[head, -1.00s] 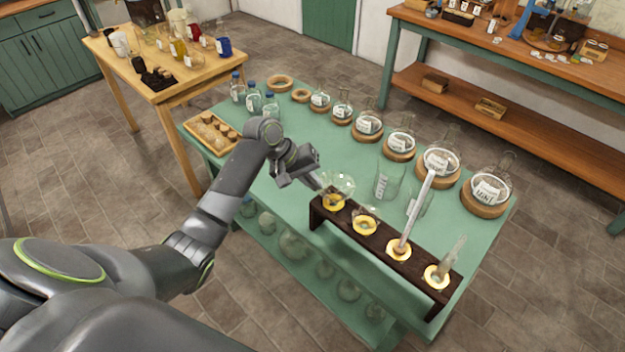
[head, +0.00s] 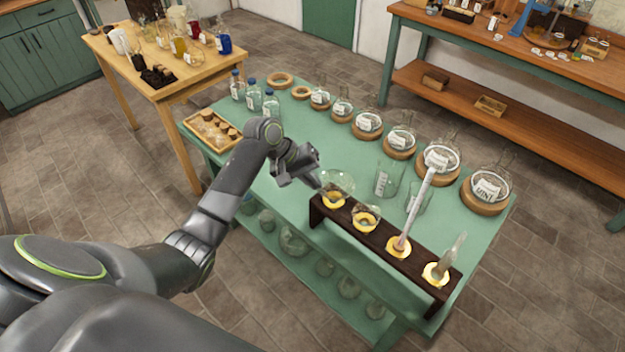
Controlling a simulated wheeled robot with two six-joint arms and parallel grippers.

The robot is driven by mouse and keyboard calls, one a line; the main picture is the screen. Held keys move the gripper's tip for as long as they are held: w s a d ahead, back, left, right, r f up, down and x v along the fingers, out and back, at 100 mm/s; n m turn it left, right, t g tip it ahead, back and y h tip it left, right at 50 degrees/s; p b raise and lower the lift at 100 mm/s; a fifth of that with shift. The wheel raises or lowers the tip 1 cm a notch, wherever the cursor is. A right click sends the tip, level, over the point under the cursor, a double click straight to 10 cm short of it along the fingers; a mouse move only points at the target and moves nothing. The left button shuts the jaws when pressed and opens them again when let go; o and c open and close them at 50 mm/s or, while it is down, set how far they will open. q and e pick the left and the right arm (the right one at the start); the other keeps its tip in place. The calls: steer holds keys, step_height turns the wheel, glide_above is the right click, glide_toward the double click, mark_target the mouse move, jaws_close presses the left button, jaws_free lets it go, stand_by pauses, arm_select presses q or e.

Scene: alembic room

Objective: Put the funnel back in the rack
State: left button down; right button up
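The dark wooden rack (head: 381,234) stands along the front edge of the green table and has several yellow-ringed holes in a row. A clear glass funnel (head: 342,181) with a wide bowl sits upright at the rack's left-end hole. I cannot tell how deep it is seated. My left gripper (head: 316,183) is just left of this funnel, with its fingertips at or near the glass rim. Whether the fingers touch or grip it is too small to tell. A smaller glass piece (head: 366,217) sits in the second hole. My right gripper is not in view.
The rack's third hole holds a tall glass tube (head: 418,208); the right-end hole holds a tilted glass piece (head: 450,256). A beaker (head: 384,181) stands behind the rack. Labelled flasks on cork rings line the back, with a wooden tray (head: 196,128) at left. The table's middle is clear.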

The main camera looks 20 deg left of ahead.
arm_select(q)
steer(key=shift+f, duration=0.5)
stand_by(1.1)
steer(key=shift+r+p, duration=0.15)
steer(key=shift+p, duration=0.65)
stand_by(0.5)
steer(key=c, duration=1.6)
jaws_free()
steer(key=shift+o, duration=0.2)
steer(key=shift+r, duration=0.1)
step_height(320, 180, up, 7)
steer(key=p, duration=0.6)
stand_by(0.4)
